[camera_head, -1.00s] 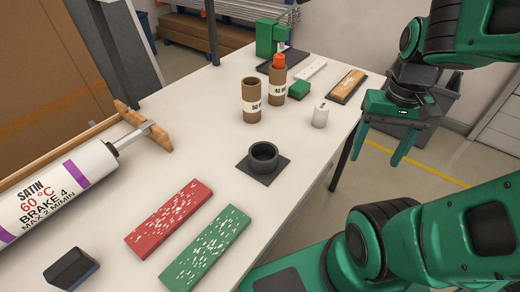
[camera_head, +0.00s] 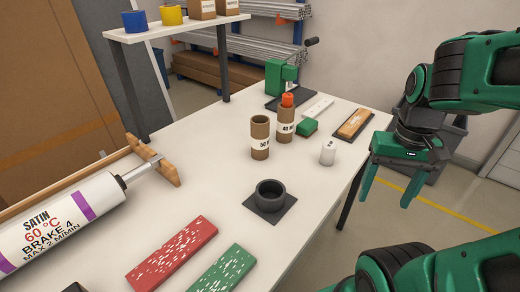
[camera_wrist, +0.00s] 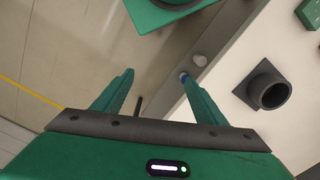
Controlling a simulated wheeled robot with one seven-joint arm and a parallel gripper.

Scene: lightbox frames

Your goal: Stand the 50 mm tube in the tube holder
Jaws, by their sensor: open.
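The 50 mm tube (camera_head: 260,138) is a brown cardboard cylinder with a white label reading 50. It stands upright on the table, beside a similar tube (camera_head: 286,122) labelled 40 with an orange top. The tube holder (camera_head: 269,196) is a dark round cup on a square base, nearer on the table, and looks empty. It also shows at the right of the wrist view (camera_wrist: 268,88). My gripper (camera_head: 385,192) is open and empty, beyond the table's right edge, apart from the tube and holder. In the wrist view my gripper's fingers (camera_wrist: 157,85) are spread.
A white cylinder (camera_head: 328,152), a green block (camera_head: 307,127) and a wooden-topped block (camera_head: 354,124) lie near the tubes. Red (camera_head: 172,255) and green (camera_head: 222,270) speckled slabs lie at the front. A large satin cartridge (camera_head: 60,222) lies left. A shelf (camera_head: 180,27) stands behind.

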